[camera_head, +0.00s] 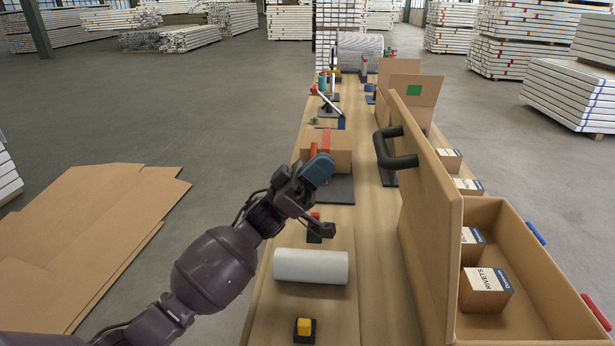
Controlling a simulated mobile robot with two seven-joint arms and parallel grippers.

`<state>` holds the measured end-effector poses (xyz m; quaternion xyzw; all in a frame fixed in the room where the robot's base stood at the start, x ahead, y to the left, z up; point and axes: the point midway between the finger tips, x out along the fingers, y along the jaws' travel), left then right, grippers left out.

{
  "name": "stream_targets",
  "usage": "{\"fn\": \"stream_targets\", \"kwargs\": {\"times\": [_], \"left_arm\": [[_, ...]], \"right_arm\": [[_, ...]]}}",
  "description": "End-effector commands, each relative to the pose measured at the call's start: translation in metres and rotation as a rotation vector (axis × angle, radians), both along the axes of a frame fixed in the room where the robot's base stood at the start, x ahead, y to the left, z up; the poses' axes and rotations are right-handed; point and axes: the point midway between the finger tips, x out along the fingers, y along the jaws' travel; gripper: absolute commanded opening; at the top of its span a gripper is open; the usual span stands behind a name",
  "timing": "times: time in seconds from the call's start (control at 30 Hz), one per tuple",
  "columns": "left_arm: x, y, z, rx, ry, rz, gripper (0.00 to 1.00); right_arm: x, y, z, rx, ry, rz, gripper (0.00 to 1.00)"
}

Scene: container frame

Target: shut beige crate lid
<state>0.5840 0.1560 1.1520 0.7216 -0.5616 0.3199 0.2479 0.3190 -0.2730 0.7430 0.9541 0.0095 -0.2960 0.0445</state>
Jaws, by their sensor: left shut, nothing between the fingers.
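The beige crate (541,262) stands at the lower right, with several small labelled boxes inside, one of them marked RIVETS (484,291). Its lid (426,205) stands nearly upright along the crate's left side, so the crate is open. A black handle (396,150) sticks out from the lid's left face. My left gripper (327,200) is shut and empty over the table, to the left of the lid and apart from it. My right gripper is not in view.
A white roll (311,266) and a yellow button block (304,328) lie on the long wooden table (376,262). A cardboard box (331,152) sits behind my left gripper. Open cartons (411,92) stand beyond the lid. Flat cardboard (75,240) lies on the floor at left.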

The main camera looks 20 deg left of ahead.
Motion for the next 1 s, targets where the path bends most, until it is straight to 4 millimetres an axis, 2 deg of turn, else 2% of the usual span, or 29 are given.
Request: {"fn": "stream_targets", "kwargs": {"times": [0.03, 0.2, 0.43, 0.63, 1.0], "left_arm": [[0.001, -0.007, 0.01, -0.002, -0.005, -0.001, 0.0], [0.006, -0.026, 0.029, -0.003, -0.002, -0.001, 0.0], [0.014, -0.052, 0.026, -0.001, 0.001, 0.0, 0.0], [0.016, -0.06, 0.026, -0.001, 0.002, 0.001, 0.0], [0.016, -0.06, 0.026, 0.004, 0.002, 0.001, 0.0]], "right_arm": [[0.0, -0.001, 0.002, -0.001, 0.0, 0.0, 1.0], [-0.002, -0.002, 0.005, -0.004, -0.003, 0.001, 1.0], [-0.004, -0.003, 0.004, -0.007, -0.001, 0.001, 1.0], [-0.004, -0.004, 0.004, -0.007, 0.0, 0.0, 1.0], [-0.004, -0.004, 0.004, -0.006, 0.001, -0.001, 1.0]]}}
